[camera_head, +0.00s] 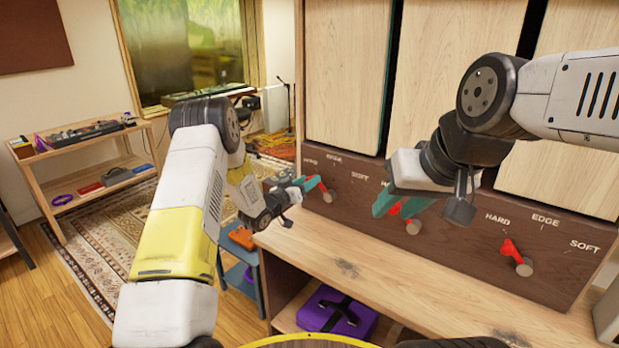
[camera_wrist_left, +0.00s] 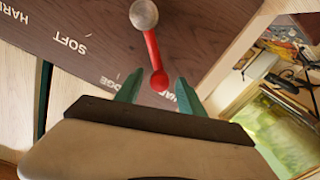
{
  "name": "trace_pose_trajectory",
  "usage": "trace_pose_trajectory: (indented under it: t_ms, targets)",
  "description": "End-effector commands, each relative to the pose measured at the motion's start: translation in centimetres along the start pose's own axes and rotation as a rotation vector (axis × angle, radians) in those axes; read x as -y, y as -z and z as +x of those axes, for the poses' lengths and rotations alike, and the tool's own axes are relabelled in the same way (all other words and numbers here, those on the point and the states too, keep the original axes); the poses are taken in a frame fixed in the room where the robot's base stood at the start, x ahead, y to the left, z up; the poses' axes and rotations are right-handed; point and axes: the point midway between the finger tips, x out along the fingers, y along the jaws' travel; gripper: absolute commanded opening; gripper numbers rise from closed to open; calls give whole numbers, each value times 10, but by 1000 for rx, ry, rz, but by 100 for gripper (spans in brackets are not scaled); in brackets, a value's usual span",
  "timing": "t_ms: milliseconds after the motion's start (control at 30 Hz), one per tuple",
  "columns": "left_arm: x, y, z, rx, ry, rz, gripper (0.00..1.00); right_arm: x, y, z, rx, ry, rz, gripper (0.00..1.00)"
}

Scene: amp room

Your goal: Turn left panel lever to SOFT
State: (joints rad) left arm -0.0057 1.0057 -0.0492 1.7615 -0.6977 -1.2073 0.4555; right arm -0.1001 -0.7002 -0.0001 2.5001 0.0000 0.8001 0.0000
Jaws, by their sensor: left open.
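The left panel lever is red with a grey round pivot. In the head view the lever (camera_head: 323,188) sits at the left end of the brown panel. In the left wrist view the lever (camera_wrist_left: 151,48) runs from its pivot to a round red tip, pointing between EDGE and HARD, nearer HARD. My left gripper (camera_head: 305,184) is open, with its green fingers on either side of the lever's tip; in the wrist view I see the gap between the fingertips (camera_wrist_left: 156,87). Contact is unclear. The SOFT label (camera_wrist_left: 72,44) lies further round past EDGE.
My right gripper (camera_head: 398,207) is at the middle red lever (camera_head: 412,226), partly covering it. A right lever (camera_head: 511,251) points towards HARD. A wooden ledge (camera_head: 400,270) runs below the panel, with a purple case (camera_head: 337,312) underneath. A shelf (camera_head: 95,165) stands at left.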

Motion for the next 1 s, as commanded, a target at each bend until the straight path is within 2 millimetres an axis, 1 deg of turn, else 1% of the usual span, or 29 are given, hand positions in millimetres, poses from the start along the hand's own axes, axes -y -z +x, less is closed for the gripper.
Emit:
trace_pose_trajectory:
  t_ms: [33,133,433,567,600,667,1000]
  targets:
    - [-1,-1,6,0,-2,1,46,0,0,0,0,0,0,36]
    - [0,0,12,0,-1,1,46,0,0,0,0,0,0,36]
    - [0,0,15,0,1,0,46,0,0,0,0,0,0,36]
    - [0,0,15,0,0,0,20,0,0,0,0,0,0,36]
    - [0,0,15,0,0,0,13,0,0,0,0,0,0,36]
    - [0,0,15,0,1,0,1,0,0,0,0,0,0,36]
    - [0,0,15,1,2,0,0,0,0,0,0,0,0,36]
